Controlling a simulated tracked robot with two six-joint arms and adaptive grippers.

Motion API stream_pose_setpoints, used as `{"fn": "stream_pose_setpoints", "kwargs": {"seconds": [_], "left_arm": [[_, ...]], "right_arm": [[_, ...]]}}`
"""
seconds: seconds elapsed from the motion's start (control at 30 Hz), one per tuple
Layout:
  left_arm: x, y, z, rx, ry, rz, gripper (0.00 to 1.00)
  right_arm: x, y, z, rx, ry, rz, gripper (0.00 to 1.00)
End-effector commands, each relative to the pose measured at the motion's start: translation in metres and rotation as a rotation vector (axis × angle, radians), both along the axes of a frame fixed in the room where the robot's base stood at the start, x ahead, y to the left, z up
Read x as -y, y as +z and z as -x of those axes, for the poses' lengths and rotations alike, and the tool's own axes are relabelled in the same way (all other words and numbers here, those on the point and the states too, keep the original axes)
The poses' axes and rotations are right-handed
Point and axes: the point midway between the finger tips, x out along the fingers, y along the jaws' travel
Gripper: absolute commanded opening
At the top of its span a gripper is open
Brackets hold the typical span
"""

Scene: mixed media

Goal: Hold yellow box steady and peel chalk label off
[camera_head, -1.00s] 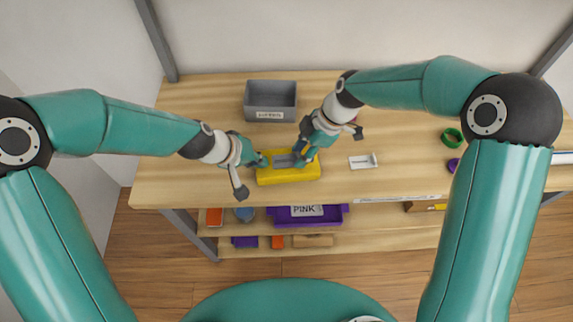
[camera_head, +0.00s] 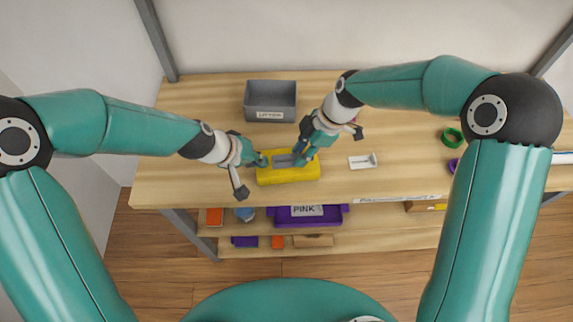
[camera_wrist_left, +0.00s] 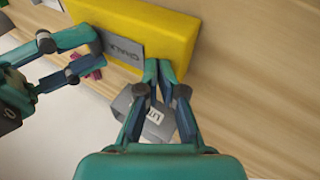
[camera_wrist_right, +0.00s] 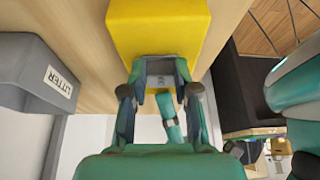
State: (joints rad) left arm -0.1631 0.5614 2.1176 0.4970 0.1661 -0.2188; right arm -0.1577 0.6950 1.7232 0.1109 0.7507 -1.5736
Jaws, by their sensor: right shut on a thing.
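The yellow box (camera_head: 300,176) lies on the table below both grippers. Its grey label (camera_head: 283,160) is on the upper face, and the left wrist view shows the label (camera_wrist_left: 127,47) with dark letters reading CHALK. My right gripper (camera_head: 301,159) is at the label's right end; in the right wrist view its fingers (camera_wrist_right: 159,78) stand on both sides of the label. It is shut on the label, which still looks flat against the box. My left gripper (camera_wrist_left: 158,66) has its fingertips together, empty, at the box's left side, at or very near its surface.
A grey bin (camera_head: 270,99) marked LITTER stands behind the box. A small white tray-like piece (camera_head: 363,161) lies to the right. A green ring (camera_head: 451,137) is farther right. A purple bin (camera_head: 306,215) marked PINK is on the lower shelf.

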Motion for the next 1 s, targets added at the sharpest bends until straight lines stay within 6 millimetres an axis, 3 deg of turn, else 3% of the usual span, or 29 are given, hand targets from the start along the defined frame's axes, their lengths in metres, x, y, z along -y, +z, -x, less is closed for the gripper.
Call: {"fn": "stream_pose_setpoints", "kwargs": {"seconds": [1.0], "left_arm": [[0.0,-0.002,0.001,-0.003,0.0,-0.001,0.0]], "right_arm": [[0.0,0.021,0.0,0.001,0.001,-0.001,0.0]]}}
